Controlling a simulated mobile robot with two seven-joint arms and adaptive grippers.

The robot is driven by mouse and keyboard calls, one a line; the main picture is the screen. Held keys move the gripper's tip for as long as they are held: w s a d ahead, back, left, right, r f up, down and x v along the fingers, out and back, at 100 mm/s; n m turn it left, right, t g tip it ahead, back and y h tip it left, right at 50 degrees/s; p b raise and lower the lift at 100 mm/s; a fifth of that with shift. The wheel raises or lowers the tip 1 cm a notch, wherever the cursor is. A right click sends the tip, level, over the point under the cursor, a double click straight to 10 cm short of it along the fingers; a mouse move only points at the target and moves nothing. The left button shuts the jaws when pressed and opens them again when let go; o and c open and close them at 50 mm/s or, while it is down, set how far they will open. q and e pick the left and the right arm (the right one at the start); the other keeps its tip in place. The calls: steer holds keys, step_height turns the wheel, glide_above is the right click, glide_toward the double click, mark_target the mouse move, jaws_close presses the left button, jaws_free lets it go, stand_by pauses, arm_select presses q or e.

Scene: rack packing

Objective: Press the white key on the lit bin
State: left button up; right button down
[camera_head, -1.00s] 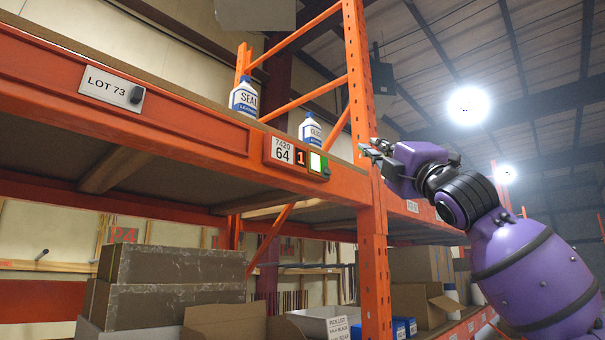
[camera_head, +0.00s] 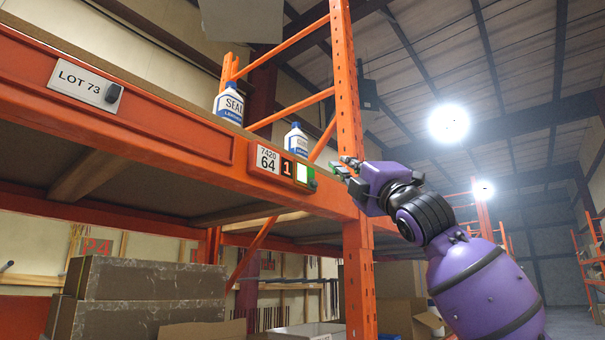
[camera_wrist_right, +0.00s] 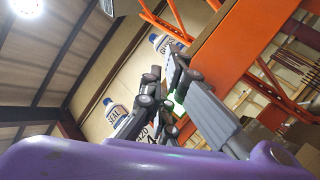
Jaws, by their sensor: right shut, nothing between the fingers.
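The lit bin's orange module (camera_head: 265,171) sits on the rack's orange beam. It has a label reading 7420 64 and a display with a lit 1. Its white key (camera_head: 303,173) is at the right end, beside a green light and a dark round knob. My right gripper (camera_head: 343,167) is just right of the key, apart from it in the picture, with its fingers toward it. It is shut and empty. In the right wrist view the fingers (camera_wrist_right: 170,78) cover most of the module; a green glow shows between them and the key cannot be made out. My left gripper is not in view.
White bottles with blue labels (camera_head: 229,104) stand on the shelf above the beam. An orange upright post (camera_head: 347,90) rises behind my right gripper. A LOT 73 plate (camera_head: 84,84) is further left. Cardboard boxes (camera_head: 150,290) sit below. Open air lies to the right.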

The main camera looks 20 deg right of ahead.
steer(key=w+a, duration=0.3)
steer(key=w, duration=0.2)
steer(key=shift+w+a, duration=0.15)
steer(key=shift+w, duration=0.1)
steer(key=shift+w, duration=0.1)
stand_by(1.2)
steer(key=shift+w+a, duration=0.2)
steer(key=shift+w, duration=0.05)
steer(key=shift+w+a, duration=0.2)
steer(key=shift+w, duration=0.2)
stand_by(1.0)
steer(key=shift+s, duration=0.1)
steer(key=shift+s+d, duration=0.4)
steer(key=shift+s, duration=0.25)
steer(key=shift+s+d, duration=0.45)
steer(key=shift+s, duration=0.25)
steer(key=shift+s+d, duration=0.4)
steer(key=shift+s, duration=0.35)
steer(key=shift+s+d, duration=0.45)
steer(key=shift+s, duration=0.25)
steer(key=shift+f, duration=0.1)
